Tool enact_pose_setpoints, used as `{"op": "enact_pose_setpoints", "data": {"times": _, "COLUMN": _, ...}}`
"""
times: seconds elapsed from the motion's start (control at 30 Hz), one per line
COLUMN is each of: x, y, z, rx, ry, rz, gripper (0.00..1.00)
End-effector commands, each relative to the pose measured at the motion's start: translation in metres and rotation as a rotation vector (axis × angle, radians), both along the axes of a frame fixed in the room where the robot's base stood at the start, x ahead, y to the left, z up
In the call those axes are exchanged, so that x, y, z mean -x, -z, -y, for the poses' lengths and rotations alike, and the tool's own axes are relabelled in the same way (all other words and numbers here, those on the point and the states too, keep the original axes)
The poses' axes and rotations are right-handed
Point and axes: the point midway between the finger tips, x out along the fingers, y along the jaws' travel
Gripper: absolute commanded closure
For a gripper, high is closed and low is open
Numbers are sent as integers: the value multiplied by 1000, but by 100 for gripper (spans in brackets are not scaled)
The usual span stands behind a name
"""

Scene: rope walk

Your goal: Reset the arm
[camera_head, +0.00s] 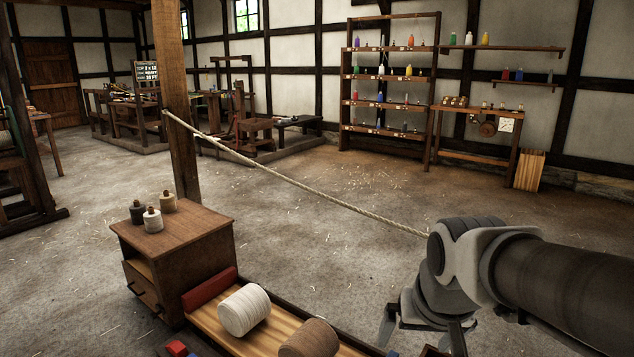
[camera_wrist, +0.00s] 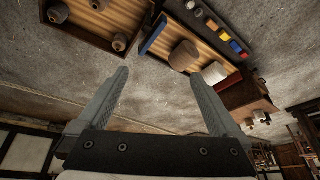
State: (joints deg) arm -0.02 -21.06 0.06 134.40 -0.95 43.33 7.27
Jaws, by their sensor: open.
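My gripper (camera_head: 422,338) hangs at the lower right of the head view, at the end of my arm, which reaches in from the right edge. In the wrist view the two grey fingers of the gripper (camera_wrist: 160,74) stand wide apart. Nothing shows between them but floor and the edge of a wooden tray. The gripper is open and empty, and I see no contact with anything. The lower part of the fingers is cut by the head view's bottom edge.
A wooden tray (camera_head: 201,318) holds a white spool (camera_head: 244,310) and a brown spool (camera_head: 311,340). A small cabinet (camera_head: 185,233) carries several small spools. A rope (camera_head: 300,178) runs from a post (camera_head: 180,130) to behind my arm. Open floor (camera_head: 340,230) lies beyond.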

Motion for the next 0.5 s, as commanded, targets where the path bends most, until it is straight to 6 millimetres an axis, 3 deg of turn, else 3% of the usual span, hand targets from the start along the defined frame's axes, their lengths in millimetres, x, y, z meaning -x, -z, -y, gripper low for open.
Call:
{"op": "enact_pose_setpoints", "data": {"times": 0.2, "x": 52, "y": -19, "z": -1, "rx": 21, "ry": -58, "rz": 52, "gripper": 0}}
{"op": "enact_pose_setpoints", "data": {"times": 0.43, "x": 95, "y": -24, "z": -2, "rx": 41, "ry": -111, "rz": 92, "gripper": 0}}
{"op": "enact_pose_setpoints", "data": {"times": 0.5, "x": 92, "y": -51, "z": -2, "rx": 40, "ry": -109, "rz": 84, "gripper": 0}}
